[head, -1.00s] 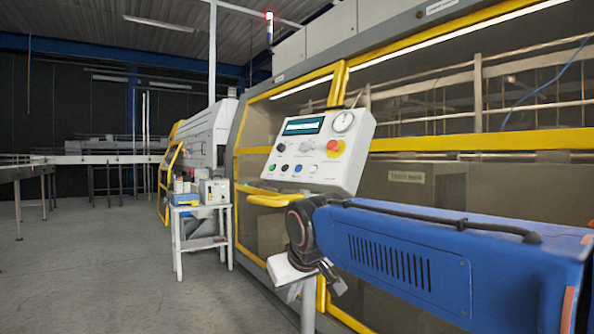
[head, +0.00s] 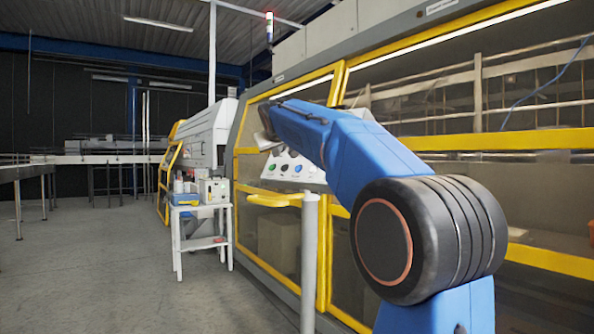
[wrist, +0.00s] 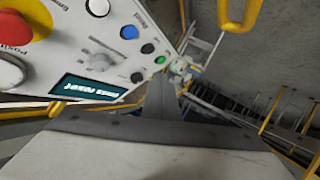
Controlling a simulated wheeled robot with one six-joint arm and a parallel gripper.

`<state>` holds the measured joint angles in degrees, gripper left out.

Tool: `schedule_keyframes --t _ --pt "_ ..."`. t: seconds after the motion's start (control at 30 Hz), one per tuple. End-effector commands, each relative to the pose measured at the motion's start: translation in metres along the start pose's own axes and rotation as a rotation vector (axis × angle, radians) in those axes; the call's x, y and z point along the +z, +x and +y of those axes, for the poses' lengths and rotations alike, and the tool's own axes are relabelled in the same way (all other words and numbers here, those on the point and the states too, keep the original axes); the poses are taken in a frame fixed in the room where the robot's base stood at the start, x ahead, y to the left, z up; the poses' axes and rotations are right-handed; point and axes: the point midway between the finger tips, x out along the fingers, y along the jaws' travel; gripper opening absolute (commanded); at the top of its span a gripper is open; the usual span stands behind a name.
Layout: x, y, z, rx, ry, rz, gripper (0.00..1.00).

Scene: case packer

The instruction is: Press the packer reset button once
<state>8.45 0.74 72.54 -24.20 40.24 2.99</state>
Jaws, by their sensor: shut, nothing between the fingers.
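The packer's control panel (head: 310,178) shows in the head view with its upper part hidden behind my arm. A blue button (head: 298,168) is visible on its lower edge, and it shows in the wrist view (wrist: 129,32) beside a small label that seems to read "Reset". A black button (wrist: 147,48) and a green button (wrist: 160,60) stand in the same row. My gripper (wrist: 162,85) is shut and empty in front of the panel, its tips pointing near the green button's end of the row. The gap to the panel is hard to judge.
A grey post (head: 309,260) stands in front. A white cart (head: 201,212) stands left; the floor there is clear.

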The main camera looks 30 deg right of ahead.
Motion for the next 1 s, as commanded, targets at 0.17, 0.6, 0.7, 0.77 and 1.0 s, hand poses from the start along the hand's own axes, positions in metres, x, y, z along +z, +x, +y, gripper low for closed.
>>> schedule_keyframes --t 0.17,0.6,0.7,0.77,1.0 --pt "-0.006 0.003 0.003 0.007 -0.001 0.009 0.0" --pt "0.0 0.01 0.008 0.007 0.0 0.007 0.0" --pt "0.005 0.017 0.013 0.007 0.0 0.006 0.0" --pt "0.009 0.022 0.017 0.007 0.0 0.006 0.0" --pt "0.024 0.042 0.032 0.008 0.0 0.007 0.0"
